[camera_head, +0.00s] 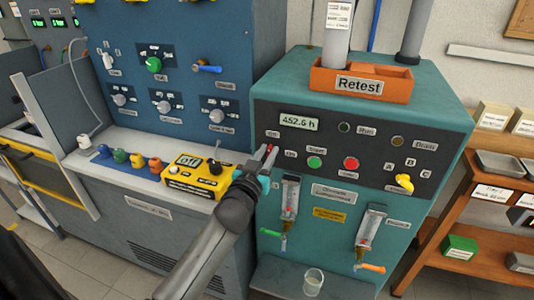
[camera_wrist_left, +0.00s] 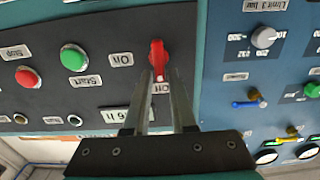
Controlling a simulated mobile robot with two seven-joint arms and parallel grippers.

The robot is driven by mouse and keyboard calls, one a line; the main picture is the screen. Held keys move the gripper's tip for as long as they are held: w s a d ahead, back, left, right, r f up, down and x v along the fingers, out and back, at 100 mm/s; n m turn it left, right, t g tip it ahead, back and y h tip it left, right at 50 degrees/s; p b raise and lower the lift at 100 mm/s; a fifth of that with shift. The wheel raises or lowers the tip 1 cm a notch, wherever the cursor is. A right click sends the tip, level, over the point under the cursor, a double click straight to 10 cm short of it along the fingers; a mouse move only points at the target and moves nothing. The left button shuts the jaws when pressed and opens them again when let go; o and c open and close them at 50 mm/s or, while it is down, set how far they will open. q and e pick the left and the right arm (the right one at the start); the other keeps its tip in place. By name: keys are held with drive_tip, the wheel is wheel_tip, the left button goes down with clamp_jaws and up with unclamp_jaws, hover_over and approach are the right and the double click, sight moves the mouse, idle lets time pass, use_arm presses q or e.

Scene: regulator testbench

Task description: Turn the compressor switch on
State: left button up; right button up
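The red compressor switch (camera_wrist_left: 157,52) is a small rotary lever on the dark control panel, between an "On" label and an "Off" label in the left wrist view, which is turned upside down. In the head view the switch (camera_head: 270,148) is partly hidden by my left gripper (camera_head: 267,157). My left gripper (camera_wrist_left: 160,80) points straight at the panel, its two fingers a narrow gap apart. The lever's end shows between the fingertips. I cannot tell whether they touch it. My right gripper is not in view.
Green (camera_head: 314,163) and red (camera_head: 351,164) push buttons and a yellow selector knob (camera_head: 404,183) sit right of the switch. An orange "Retest" tray (camera_head: 388,84) stands on top. A yellow meter (camera_head: 194,178) lies on the left bench, and a glass (camera_head: 313,282) stands below.

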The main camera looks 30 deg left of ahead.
use_arm(q)
clamp_jaws()
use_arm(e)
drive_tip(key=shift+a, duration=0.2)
use_arm(q)
drive_tip(key=shift+m, duration=0.3)
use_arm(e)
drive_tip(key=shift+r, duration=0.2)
use_arm(q)
drive_tip(key=shift+d+m+p, duration=0.15)
drive_tip(key=shift+m+p, duration=0.35)
drive_tip(key=shift+m, duration=0.2)
drive_tip(key=shift+d+m+p, duration=0.15)
drive_tip(key=shift+m+p, duration=0.2)
drive_tip(key=shift+m, duration=0.45)
drive_tip(key=m, duration=0.4)
drive_tip(key=f+m, duration=0.1)
drive_tip(key=m, duration=0.4)
drive_tip(key=d+f+m, duration=0.1)
drive_tip(key=m, duration=0.4)
drive_tip(key=shift+w+d, duration=0.1)
drive_tip(key=shift+w, duration=0.1)
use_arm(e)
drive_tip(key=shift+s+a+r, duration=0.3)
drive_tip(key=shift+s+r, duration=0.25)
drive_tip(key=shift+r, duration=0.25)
use_arm(q)
drive_tip(key=shift+m, duration=0.3)
